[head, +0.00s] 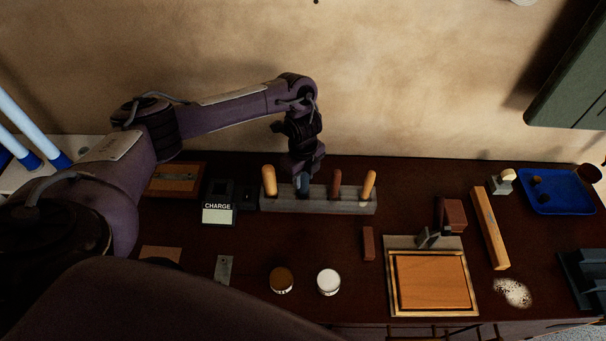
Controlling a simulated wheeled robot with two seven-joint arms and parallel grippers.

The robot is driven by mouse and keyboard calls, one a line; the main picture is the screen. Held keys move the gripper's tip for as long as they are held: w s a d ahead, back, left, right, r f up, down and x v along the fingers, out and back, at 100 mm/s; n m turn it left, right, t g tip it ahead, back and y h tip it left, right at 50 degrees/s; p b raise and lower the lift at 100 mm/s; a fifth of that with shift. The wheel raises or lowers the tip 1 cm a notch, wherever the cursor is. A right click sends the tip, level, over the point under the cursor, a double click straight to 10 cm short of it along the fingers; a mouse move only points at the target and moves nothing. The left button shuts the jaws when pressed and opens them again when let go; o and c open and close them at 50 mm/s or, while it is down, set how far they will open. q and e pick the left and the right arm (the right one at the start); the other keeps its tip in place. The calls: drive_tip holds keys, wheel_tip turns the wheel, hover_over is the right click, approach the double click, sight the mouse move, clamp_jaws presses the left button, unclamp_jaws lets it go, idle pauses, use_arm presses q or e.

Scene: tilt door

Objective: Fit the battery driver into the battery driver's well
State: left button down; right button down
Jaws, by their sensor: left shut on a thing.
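My left gripper (303,178) reaches down over the grey tool rack (318,203) at the back of the bench. It is shut on a small blue-grey thing (302,186), which looks like the battery driver's handle. It stands at the rack between the left tan handle and the dark red one; the fingers hide much of it, and I cannot tell whether it is clear of the rack. A black charger marked CHARGE (218,214) stands left of the rack, with dark recesses in its top; which one is the well is too small to tell. My right gripper is out of view.
Handles stand in the rack: tan (269,180), dark red (336,183) and tan (369,185). In front are two round jars (328,281), a reddish block (368,244) and a framed wooden board (432,281). A blue tray (556,191) is at the far right.

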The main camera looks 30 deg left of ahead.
use_arm(q)
drive_tip(key=shift+f+b, duration=0.45)
drive_tip(key=shift+f, duration=0.25)
drive_tip(key=c, duration=0.9)
unclamp_jaws()
drive_tip(key=shift+r, duration=0.1)
drive_tip(key=shift+c, duration=0.2)
drive_tip(key=shift+r, duration=0.4)
wheel_tip(320, 180, up, 7)
drive_tip(key=shift+r+p, duration=0.1)
drive_tip(key=shift+p, duration=0.5)
drive_tip(key=shift+d, duration=0.1)
